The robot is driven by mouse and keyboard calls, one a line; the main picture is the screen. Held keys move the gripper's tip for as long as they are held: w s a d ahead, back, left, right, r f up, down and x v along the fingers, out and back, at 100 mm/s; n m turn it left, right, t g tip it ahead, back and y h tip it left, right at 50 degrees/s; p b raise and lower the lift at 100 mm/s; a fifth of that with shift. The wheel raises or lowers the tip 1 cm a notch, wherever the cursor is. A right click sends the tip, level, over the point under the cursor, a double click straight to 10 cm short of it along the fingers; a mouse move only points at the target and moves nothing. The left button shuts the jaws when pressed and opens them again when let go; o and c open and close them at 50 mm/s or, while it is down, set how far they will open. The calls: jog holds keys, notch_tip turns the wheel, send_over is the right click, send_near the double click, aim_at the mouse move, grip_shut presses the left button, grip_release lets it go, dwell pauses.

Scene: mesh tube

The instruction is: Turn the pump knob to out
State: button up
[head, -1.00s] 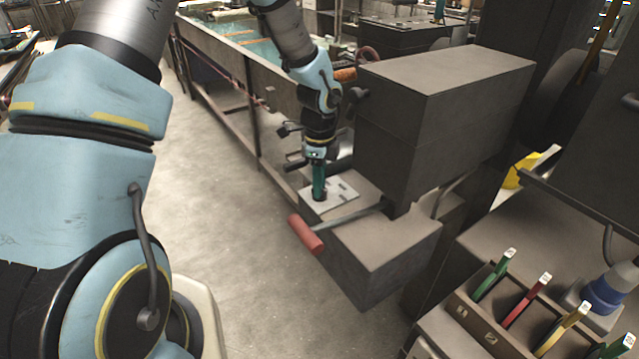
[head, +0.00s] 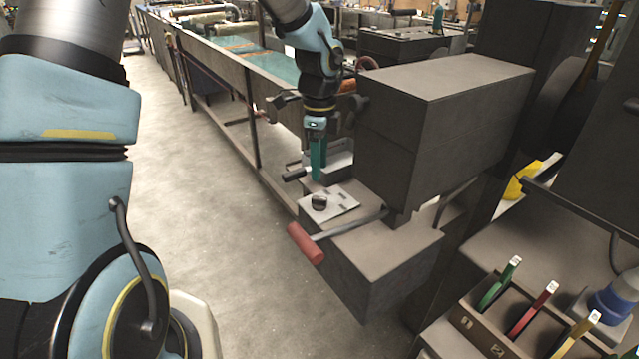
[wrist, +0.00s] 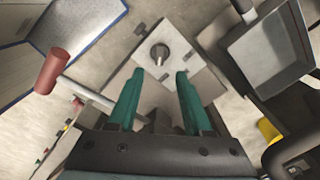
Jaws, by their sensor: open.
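The pump knob (head: 319,202) is a small dark round knob on a light plate (head: 343,206) on top of a dark box. In the wrist view the knob (wrist: 159,52) shows a lighter pointer bar across it, with small dark marks on the plate around it, too small to read. My gripper (head: 317,178) is above the knob and apart from it. In the wrist view its two green fingers (wrist: 155,80) are open with nothing between them, and the knob lies beyond their tips.
A lever with a red handle (head: 306,243) sticks out in front of the plate. A large dark box (head: 440,110) stands close to the right of my gripper. A rack with coloured tools (head: 500,325) is at the lower right. Open floor (head: 200,190) lies to the left.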

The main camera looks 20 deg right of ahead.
jog(key=shift+r, duration=1.2)
jog(key=s+a+r+n, duration=0.1)
jog(key=s+a+n, duration=0.1)
jog(key=a+n, duration=1)
jog(key=s+a+r+n+t, duration=0.1)
jog(key=s+a+n, duration=0.1)
jog(key=a+n, duration=1.1)
jog(key=a, duration=0.5)
jog(key=shift+a+t, duration=0.3)
jog(key=shift+c, duration=0.3)
